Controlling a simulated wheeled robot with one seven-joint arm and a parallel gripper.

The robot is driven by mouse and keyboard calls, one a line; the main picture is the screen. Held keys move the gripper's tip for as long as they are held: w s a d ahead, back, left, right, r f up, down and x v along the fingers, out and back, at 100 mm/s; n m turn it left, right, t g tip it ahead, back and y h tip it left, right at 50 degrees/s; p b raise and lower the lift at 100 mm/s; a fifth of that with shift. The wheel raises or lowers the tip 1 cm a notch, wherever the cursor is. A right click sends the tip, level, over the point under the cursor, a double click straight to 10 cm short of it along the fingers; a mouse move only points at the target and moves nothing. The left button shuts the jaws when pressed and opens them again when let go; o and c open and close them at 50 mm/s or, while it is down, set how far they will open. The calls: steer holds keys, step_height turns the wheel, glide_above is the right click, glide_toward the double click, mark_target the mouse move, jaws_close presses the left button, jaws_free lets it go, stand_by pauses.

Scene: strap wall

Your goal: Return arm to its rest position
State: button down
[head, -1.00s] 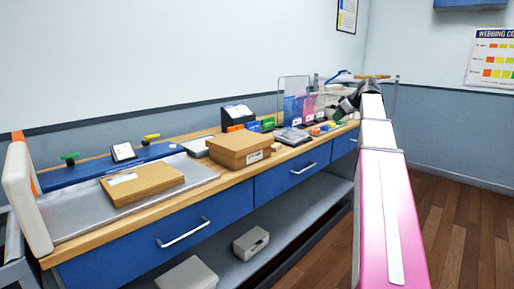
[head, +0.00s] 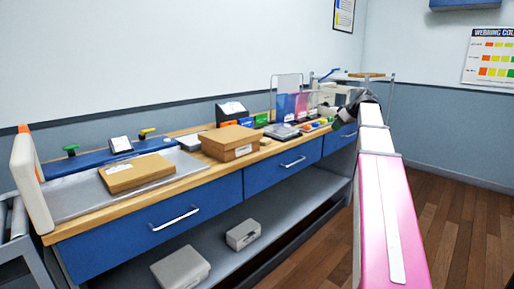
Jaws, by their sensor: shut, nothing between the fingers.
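My arm, with white and pink links, reaches forward along the right side of the head view, beside the workbench. My gripper (head: 345,112) is the dark part at its far end, near the right end of the bench. It is small and partly hidden by the arm, and its fingertips are hard to make out. I see nothing held in it.
The long workbench has blue drawers (head: 282,167) and a lower shelf with grey boxes (head: 243,234). On top are a flat carton (head: 135,173), a taller carton (head: 230,141) and a clear panel (head: 287,92). A cart (head: 366,77) stands behind. Wooden floor (head: 459,232) at right is free.

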steer(key=s+a+f+m+g+h, duration=0.1)
steer(key=s+a+f+m, duration=0.15)
steer(key=f, duration=0.65)
steer(key=s+a+f+m+g+h, duration=0.1)
steer(key=s+a+f, duration=0.3)
steer(key=f, duration=0.4)
steer(key=s+a+f+m+g+h, duration=0.1)
steer(key=s+a+f, duration=0.2)
steer(key=f, duration=0.6)
steer(key=s+a+f+m+g+h, duration=0.1)
steer(key=s+a+f+m, duration=0.1)
steer(key=s+f, duration=0.7)
steer(key=s+a+f+m+g+h, duration=0.1)
steer(key=s+a+f, duration=0.3)
steer(key=s+f, duration=0.5)
steer(key=shift+s+a+f+m+g+h, duration=0.2)
steer(key=shift+a+f+m+g+h, duration=0.1)
steer(key=shift+a+m+h, duration=0.1)
